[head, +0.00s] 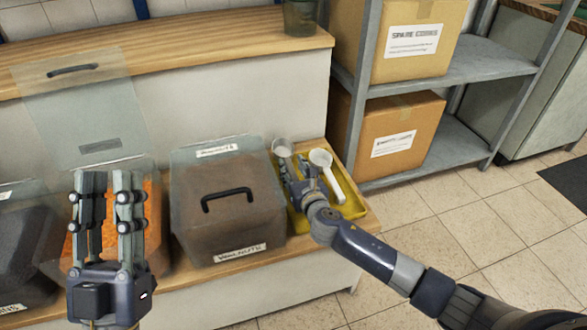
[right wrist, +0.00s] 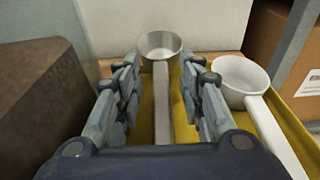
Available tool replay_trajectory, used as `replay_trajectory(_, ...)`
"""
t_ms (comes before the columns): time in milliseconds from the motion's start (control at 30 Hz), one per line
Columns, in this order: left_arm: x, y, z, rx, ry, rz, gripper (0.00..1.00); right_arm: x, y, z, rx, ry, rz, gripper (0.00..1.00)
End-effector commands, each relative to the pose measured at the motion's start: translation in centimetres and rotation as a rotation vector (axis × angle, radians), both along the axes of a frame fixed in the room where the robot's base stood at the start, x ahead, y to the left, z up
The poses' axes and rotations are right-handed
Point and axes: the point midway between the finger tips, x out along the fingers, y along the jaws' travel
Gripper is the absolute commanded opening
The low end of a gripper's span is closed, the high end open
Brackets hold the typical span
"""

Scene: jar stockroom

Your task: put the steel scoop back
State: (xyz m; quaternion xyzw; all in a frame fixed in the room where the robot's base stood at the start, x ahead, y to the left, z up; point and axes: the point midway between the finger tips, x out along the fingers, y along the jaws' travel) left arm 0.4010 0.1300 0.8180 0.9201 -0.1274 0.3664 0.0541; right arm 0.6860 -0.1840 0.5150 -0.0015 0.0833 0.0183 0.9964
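The steel scoop (head: 282,148) lies at the yellow tray (head: 352,208), its round cup toward the wall. In the right wrist view its cup (right wrist: 160,46) is ahead and its flat handle runs back between my fingers. My right gripper (head: 306,176) is over the tray; in the wrist view its fingers (right wrist: 162,100) stand apart on either side of the handle, with gaps on both sides. My left gripper (head: 110,178) points up before the bin with orange contents (head: 152,200), its fingers a little apart with nothing seen between them.
A white scoop (head: 321,158) lies right of the steel one, close to my right fingers. A lidded brown bin (head: 228,212) stands left of the tray. A clear lid (head: 80,105) stands raised behind the orange bin. A grey shelf with boxes (head: 395,130) is at right.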

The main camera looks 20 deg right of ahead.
Motion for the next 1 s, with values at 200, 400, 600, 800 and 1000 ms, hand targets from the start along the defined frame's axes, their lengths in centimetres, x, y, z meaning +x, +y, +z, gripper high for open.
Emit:
replay_trajectory(200,0.3,-0.1,-0.2,0.005,0.021,-0.001,0.30,0.0,0.0,0.4,0.000,-0.001,0.000,0.36)
replay_trajectory(400,2.3,-0.3,-2.7,0.049,0.180,0.008,0.30,-1.4,0.0,0.9,0.000,0.002,0.002,0.36)
replay_trajectory(600,4.1,-0.3,-6.1,0.106,0.381,0.020,0.30,-4.1,-0.1,1.3,0.000,0.002,0.001,0.36)
replay_trajectory(800,5.0,0.1,-10.1,0.162,0.581,0.032,0.30,-6.9,-0.2,1.9,0.001,0.002,0.001,0.36)
replay_trajectory(1000,5.0,0.5,-13.7,0.207,0.759,0.042,0.30,-9.7,-0.4,2.3,0.000,0.002,0.000,0.36)
